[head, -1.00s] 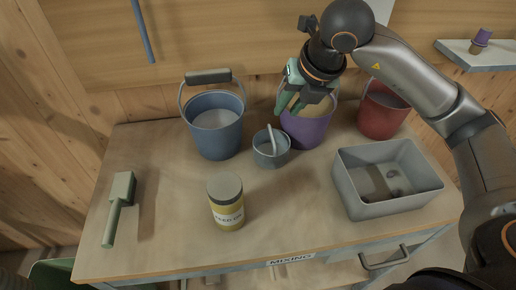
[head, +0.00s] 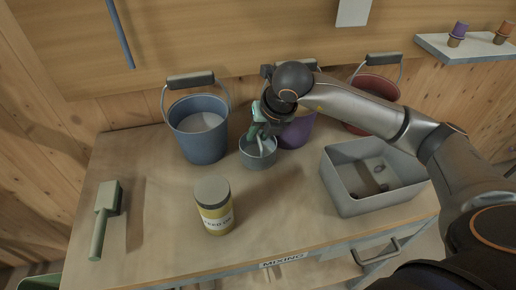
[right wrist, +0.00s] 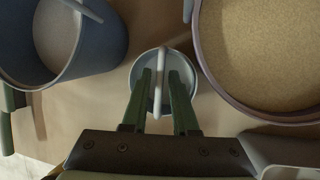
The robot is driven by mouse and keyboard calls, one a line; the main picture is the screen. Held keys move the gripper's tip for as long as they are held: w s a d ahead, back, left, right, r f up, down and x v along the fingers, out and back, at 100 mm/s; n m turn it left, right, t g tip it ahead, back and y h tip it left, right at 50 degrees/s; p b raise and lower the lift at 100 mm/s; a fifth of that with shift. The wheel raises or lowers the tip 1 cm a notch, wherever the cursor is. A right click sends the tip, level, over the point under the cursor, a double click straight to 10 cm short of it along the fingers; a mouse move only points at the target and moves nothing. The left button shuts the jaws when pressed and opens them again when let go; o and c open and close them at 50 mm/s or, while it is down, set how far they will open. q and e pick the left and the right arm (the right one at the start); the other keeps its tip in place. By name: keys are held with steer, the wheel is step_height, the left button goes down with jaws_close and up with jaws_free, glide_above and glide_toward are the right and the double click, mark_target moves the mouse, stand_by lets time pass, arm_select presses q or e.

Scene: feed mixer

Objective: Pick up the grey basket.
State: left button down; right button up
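The grey basket (head: 257,160) is a small round pot with a hoop handle, standing on the table between the blue and purple buckets. In the right wrist view the basket (right wrist: 151,72) is seen from above, its handle upright across the middle. My right gripper (head: 261,135) is over the basket, pointing down. In the right wrist view its green fingers (right wrist: 160,88) are apart, one on each side of the handle, with gaps to it. The fingertips overlap the basket's opening; their exact depth is hard to tell. My left gripper is not in view.
A blue bucket (head: 203,143) stands left of the basket, a purple bucket (head: 297,133) close on its right, partly behind my arm. A red bucket (head: 371,88), a grey tub (head: 345,201), a yellow jar (head: 215,218) and a green scoop (head: 103,220) also stand or lie there.

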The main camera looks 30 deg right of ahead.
steer(key=shift+w+f, duration=0.2)
steer(key=shift+f, duration=0.3)
jaws_close()
